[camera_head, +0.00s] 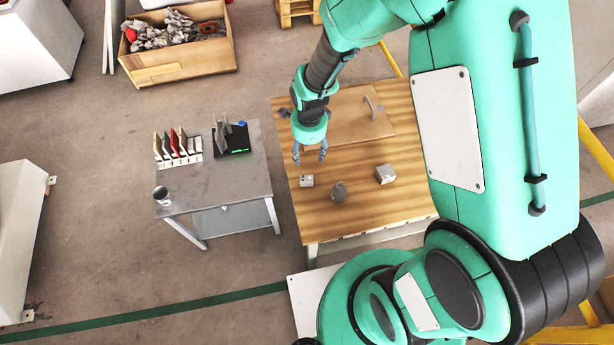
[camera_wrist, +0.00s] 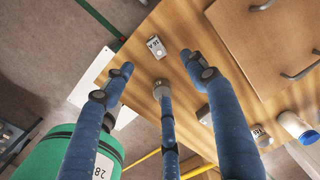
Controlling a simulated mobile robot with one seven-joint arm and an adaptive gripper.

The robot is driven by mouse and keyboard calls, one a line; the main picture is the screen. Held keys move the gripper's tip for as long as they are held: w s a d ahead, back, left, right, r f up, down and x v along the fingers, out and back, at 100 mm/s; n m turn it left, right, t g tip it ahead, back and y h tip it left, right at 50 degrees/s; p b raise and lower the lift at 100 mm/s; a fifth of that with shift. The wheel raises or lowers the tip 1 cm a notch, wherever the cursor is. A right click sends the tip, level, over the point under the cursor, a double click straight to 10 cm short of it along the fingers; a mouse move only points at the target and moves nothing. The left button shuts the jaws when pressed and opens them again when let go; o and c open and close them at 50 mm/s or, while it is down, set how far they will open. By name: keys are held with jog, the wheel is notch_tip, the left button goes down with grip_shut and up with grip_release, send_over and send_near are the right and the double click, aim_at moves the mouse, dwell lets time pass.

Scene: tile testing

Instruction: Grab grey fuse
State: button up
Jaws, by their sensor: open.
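A small light-grey block (camera_head: 306,180), which looks like a fuse, lies on the wooden table just below my gripper in the head view. In the wrist view this block (camera_wrist: 155,46) has dark lettering that seems to read 16A and sits beyond the fingertips. My gripper (camera_head: 310,153) points down over the table with its fingers spread and empty. The wrist view shows the gripper (camera_wrist: 157,72) with three blue fingers. A darker grey rounded piece (camera_head: 338,191) lies to the right of the block; the middle fingertip partly covers it in the wrist view.
A larger grey box (camera_head: 385,174) stands further right on the wooden table (camera_head: 405,203). A brown board with a handle (camera_head: 352,118) lies at the back. A grey side table (camera_head: 220,188) holds a rack and a cup. My arm hides the table's right side.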

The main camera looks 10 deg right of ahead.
jog(key=m, duration=0.2)
send_over(308, 180)
notch_tip(308, 180, down, 5)
jog(key=shift+w+a, duration=0.1)
jog(key=shift+a, duration=0.15)
jog(key=shift+f, duration=0.2)
jog(key=shift+f+b, duration=0.6)
jog(key=shift+f, duration=3.55)
jog(key=shift+f, duration=0.1)
jog(key=shift+d+f+b, duration=0.2)
jog(key=shift+f+b, duration=0.4)
jog(key=shift+f, duration=1.9)
jog(key=c, duration=1.3)
